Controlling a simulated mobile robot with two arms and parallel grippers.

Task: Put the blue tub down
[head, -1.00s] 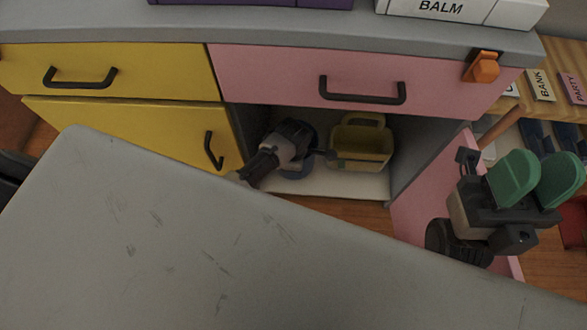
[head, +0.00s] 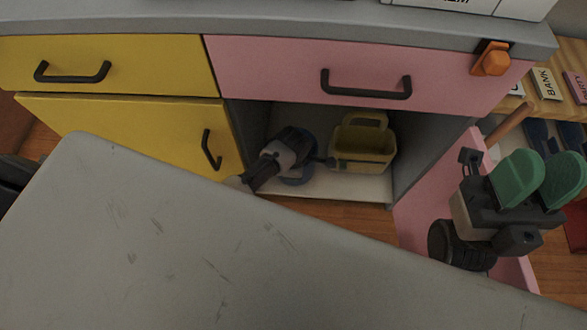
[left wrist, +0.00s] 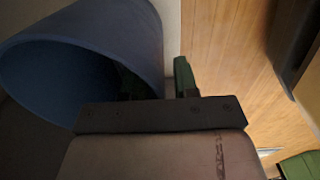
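The blue tub (head: 301,174) is on the white floor of the open cupboard, mostly hidden behind my left arm. In the left wrist view, the tub (left wrist: 95,45) lies across the upper left with its opening visible. My left gripper (left wrist: 160,82) straddles the tub's wall: one green finger is inside the tub, the other outside. A gap shows between the outer finger and the wall, so the gripper looks open. My right gripper (head: 540,172) is at the right, its green fingers apart and empty, in front of the open pink door (head: 419,219).
A yellow caddy with a handle (head: 362,155) stands inside the cupboard, right of the tub. A grey tabletop (head: 150,240) fills the foreground. A closed yellow door (head: 130,130) and a pink drawer (head: 300,75) border the opening. An orange clip (head: 491,60) hangs at upper right.

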